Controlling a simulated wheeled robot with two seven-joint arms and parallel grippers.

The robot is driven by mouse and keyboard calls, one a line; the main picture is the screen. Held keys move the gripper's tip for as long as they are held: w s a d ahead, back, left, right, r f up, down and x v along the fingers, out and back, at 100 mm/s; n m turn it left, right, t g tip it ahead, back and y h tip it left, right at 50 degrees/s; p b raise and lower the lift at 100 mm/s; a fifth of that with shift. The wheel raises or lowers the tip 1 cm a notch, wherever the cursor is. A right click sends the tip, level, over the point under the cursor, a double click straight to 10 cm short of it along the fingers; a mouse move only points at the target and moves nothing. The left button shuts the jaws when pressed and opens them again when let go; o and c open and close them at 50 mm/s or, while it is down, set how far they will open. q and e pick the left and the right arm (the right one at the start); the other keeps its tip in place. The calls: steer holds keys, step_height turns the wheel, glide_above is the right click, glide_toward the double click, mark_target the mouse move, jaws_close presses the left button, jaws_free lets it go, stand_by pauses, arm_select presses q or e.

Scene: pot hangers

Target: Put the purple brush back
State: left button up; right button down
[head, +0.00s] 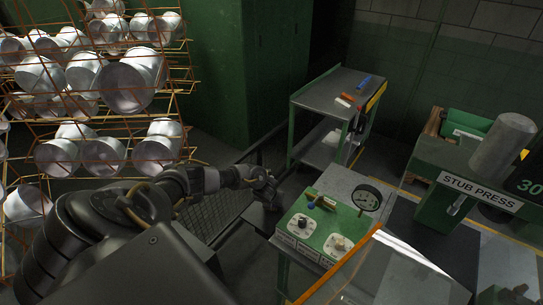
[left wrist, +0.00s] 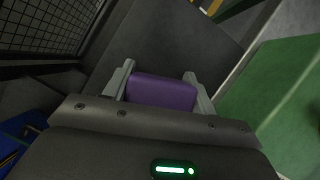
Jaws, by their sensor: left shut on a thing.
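The purple brush (left wrist: 162,92) shows in the left wrist view as a purple block between the two pale fingers. My left gripper (left wrist: 160,88) is shut on it. In the head view my left gripper (head: 268,190) is above a dark surface, just left of the green control box. The brush cannot be made out clearly there. A dark part at the bottom right edge of the head view may be my right gripper (head: 512,296); its fingers are not clear.
A green-framed cart (head: 318,93) at the back has a blue item (head: 364,82) and an orange item (head: 348,97) on top. A wire rack (head: 90,122) of pots stands left, a stub press (head: 470,170) right.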

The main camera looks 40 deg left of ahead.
arm_select(q)
steer(key=o, duration=1.1)
steer(key=shift+w+f, duration=0.1)
steer(key=shift+r+p, duration=0.25)
steer(key=shift+p, duration=0.1)
steer(key=v, duration=1.2)
steer(key=shift+f+b, duration=0.1)
steer(key=shift+b, duration=0.25)
steer(key=shift+d, duration=0.1)
